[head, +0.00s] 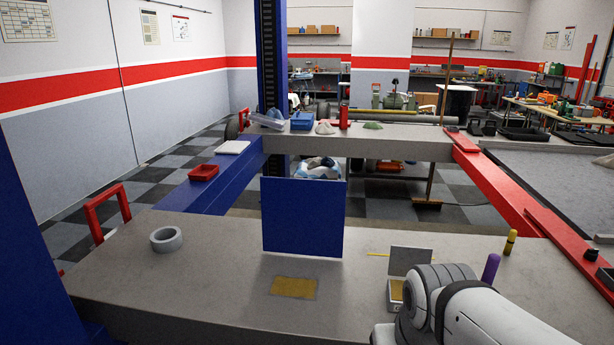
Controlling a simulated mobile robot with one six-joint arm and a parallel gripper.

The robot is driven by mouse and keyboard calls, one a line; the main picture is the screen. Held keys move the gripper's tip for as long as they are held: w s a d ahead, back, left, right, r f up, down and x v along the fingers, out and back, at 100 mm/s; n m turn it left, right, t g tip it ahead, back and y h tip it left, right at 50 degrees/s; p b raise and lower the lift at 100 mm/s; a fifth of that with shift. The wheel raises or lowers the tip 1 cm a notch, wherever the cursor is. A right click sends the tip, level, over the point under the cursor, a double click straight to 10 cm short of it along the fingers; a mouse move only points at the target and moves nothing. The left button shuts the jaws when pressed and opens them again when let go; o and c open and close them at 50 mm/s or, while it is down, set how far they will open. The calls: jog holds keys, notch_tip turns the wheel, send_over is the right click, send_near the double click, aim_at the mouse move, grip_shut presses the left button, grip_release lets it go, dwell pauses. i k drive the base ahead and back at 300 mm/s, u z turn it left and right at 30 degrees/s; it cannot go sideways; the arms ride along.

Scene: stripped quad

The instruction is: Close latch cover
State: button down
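No part is marked as the latch cover. A flat blue panel (304,217) stands upright over the middle of the grey bench top, its lower edge near the bench surface. In front of it, a dull yellow rectangle (294,287) lies flush in the bench top. At right, a small grey box has a raised grey lid (408,260) and a yellowish inside (396,290); my arm partly hides it. I cannot tell which of these is the latch cover. My white and grey arm fills the lower right corner; my gripper's fingers do not show.
A grey tape roll (166,239) lies at left on the bench (215,275). A purple-handled tool (490,268) and a yellow-and-black one (510,242) stand upright at right. A thin yellow stick (378,254) lies behind the small box. The bench's front left is clear.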

aim_at(301, 216)
jog(key=i, duration=0.85)
jog(key=u, duration=0.05)
